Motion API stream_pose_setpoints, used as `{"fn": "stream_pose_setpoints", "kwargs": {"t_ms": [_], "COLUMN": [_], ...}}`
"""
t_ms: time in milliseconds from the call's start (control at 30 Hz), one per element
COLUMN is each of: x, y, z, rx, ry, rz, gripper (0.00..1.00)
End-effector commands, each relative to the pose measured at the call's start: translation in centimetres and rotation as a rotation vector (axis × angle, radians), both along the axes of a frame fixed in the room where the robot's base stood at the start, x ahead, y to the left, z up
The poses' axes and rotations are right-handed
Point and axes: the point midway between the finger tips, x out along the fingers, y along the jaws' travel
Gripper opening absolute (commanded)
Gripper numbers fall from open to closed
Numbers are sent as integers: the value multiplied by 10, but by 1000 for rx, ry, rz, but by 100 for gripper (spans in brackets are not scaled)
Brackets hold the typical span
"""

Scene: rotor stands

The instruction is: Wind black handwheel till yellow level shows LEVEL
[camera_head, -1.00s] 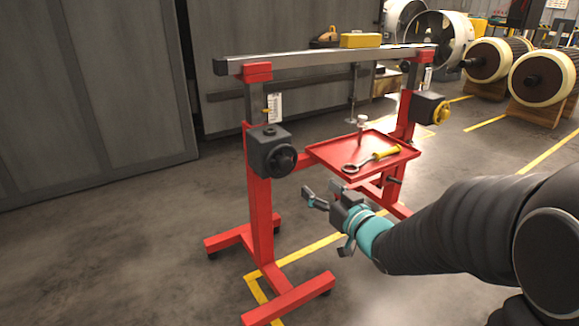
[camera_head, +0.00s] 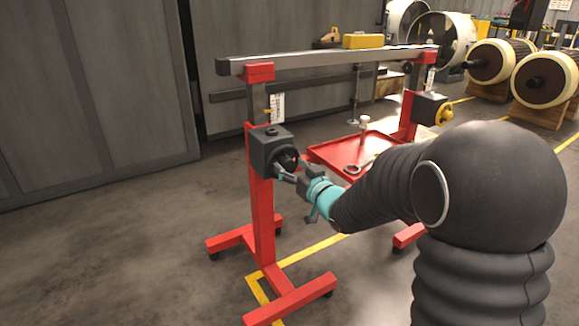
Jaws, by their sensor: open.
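The black handwheel (camera_head: 288,158) sits on the dark gearbox (camera_head: 267,143) of the near red stand post. My gripper (camera_head: 291,170) is open at the handwheel's lower right rim; whether it touches the rim I cannot tell. The yellow level (camera_head: 363,41) lies on top of the grey beam (camera_head: 330,60) that spans the two red posts. Its reading is too small to make out. A white scale (camera_head: 277,107) with a yellow pointer is on the near post.
A yellow handwheel (camera_head: 444,113) is on the far post. A red tray (camera_head: 340,150) between the posts holds a ring-ended tool (camera_head: 353,169), partly hidden by my arm. Large rotors (camera_head: 541,83) stand at the right. The floor at the left is clear.

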Motion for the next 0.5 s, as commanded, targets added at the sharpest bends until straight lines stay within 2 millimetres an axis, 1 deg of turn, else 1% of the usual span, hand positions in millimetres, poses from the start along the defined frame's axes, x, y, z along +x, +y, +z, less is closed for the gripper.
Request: {"fn": "stream_pose_setpoints", "kwargs": {"t_ms": [133, 400, 433, 467, 500], "x": [7, 7, 7, 7, 7], "y": [5, 5, 5, 5, 5], "z": [0, 0, 0, 0, 0], "rx": [0, 0, 0, 0, 0], "ry": [0, 0, 0, 0, 0], "rz": [0, 0, 0, 0, 0], "gripper": [68, 68, 65, 58, 48]}}
